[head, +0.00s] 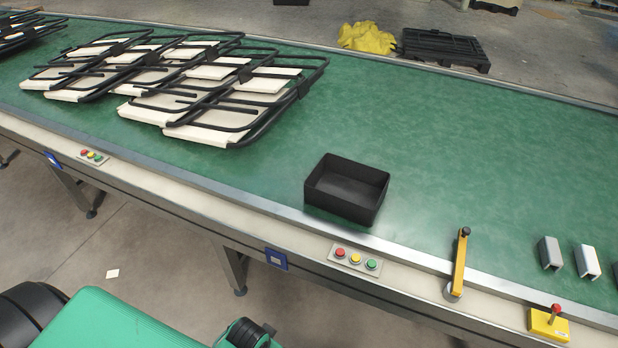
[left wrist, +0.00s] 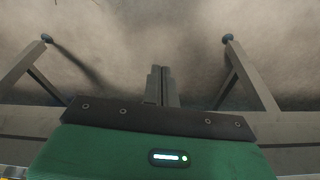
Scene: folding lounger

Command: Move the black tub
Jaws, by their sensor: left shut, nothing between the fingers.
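The black tub (head: 345,190) is an open rectangular box. In the head view it sits upright on the green conveyor belt (head: 440,150), close to the near metal rail, and looks empty. My left gripper (left wrist: 162,72) shows in the left wrist view with its two fingers together and nothing between them. It is over the floor between the legs of the conveyor frame, apart from the tub. Neither gripper's fingers can be made out in the head view. The tub is not seen in the left wrist view.
Folded loungers (head: 215,95) with black frames lie left of the tub. A yellow lever (head: 460,262), a button panel (head: 355,258) and a yellow joystick box (head: 548,323) sit along the near edge. Grey and white brackets (head: 587,262) lie at right. The belt behind the tub is clear.

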